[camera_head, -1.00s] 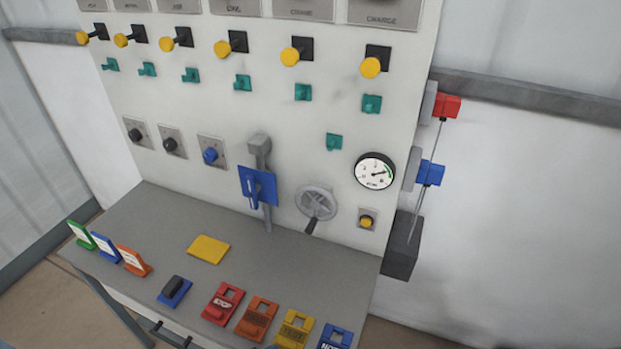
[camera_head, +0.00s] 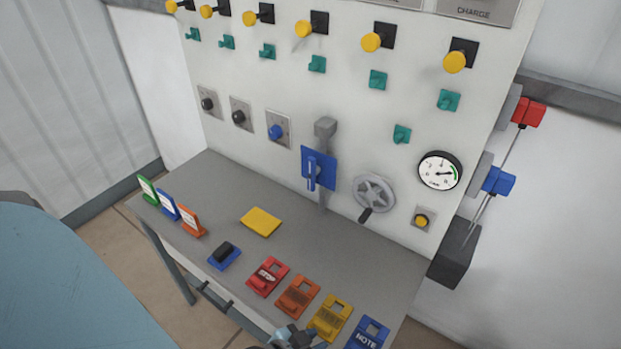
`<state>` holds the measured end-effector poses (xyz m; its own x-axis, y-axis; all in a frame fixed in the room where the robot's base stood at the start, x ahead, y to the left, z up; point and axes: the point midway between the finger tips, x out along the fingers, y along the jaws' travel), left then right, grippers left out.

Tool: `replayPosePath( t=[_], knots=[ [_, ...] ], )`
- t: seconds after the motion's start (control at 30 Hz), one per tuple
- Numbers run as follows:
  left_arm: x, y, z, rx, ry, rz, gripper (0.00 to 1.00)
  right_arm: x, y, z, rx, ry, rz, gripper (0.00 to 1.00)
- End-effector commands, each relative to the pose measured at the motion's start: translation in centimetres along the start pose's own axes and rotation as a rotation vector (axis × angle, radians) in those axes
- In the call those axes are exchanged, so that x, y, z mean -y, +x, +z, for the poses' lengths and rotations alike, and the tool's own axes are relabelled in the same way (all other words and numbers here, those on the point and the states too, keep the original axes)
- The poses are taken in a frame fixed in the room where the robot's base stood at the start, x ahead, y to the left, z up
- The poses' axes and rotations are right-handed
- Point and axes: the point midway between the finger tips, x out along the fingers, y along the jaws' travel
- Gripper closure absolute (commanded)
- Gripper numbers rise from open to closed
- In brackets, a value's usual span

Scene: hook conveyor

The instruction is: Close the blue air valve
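The blue valve (camera_head: 318,168) is on the grey vertical pipe (camera_head: 323,200) at the middle of the white panel. It has a blue plate and a blue lever (camera_head: 311,174) that points roughly up and down, along the pipe. My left gripper (camera_head: 293,338) shows only in part at the bottom edge, in front of the desk and well below the valve, touching nothing that I can make out. Its fingers are too small and cut off to tell open from shut. My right gripper is not in view.
A grey handwheel (camera_head: 374,193) and a gauge (camera_head: 440,170) are right of the valve. The desk (camera_head: 330,235) below holds a yellow pad (camera_head: 261,222), a blue block with a black top (camera_head: 224,256) and several coloured tags along its front. The desk's back strip is clear.

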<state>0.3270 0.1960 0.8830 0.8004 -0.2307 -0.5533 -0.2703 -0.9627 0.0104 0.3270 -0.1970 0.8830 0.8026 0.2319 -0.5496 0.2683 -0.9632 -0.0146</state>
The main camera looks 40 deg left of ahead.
Motion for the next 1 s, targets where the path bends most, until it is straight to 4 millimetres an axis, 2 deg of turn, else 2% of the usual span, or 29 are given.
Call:
replayPosePath(
  t=[0.03, 0.1, 0.17, 0.43, 0.57, 0.67, 0.8, 1.0],
  knots=[
    [0.2, 0.3, -0.1, 0.005, 0.012, -0.007, 0.84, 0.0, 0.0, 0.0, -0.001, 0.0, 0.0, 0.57],
    [0.7, 0.9, -0.3, 0.026, 0.05, -0.029, 1.0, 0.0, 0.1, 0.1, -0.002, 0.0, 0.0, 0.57],
    [1.5, 1.7, -0.7, 0.053, 0.099, -0.062, 1.0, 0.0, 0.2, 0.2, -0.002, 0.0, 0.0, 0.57],
    [6.7, 5.5, -2.9, 0.206, 0.374, -0.305, 1.0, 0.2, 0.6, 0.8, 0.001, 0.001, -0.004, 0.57],
    [9.0, 7.4, -4.6, 0.246, 0.511, -0.437, 1.0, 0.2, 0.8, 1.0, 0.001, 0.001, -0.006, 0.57],
    [10.9, 8.8, -6.6, 0.28, 0.625, -0.561, 1.0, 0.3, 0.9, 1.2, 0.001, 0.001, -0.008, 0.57],
    [13.3, 10.1, -10.2, 0.33, 0.779, -0.755, 1.0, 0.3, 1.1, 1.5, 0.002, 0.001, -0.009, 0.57],
    [15.4, 10.9, -15.5, 0.384, 0.948, -1.011, 1.0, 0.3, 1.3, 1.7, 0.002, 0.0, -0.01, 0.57]
  ],
)
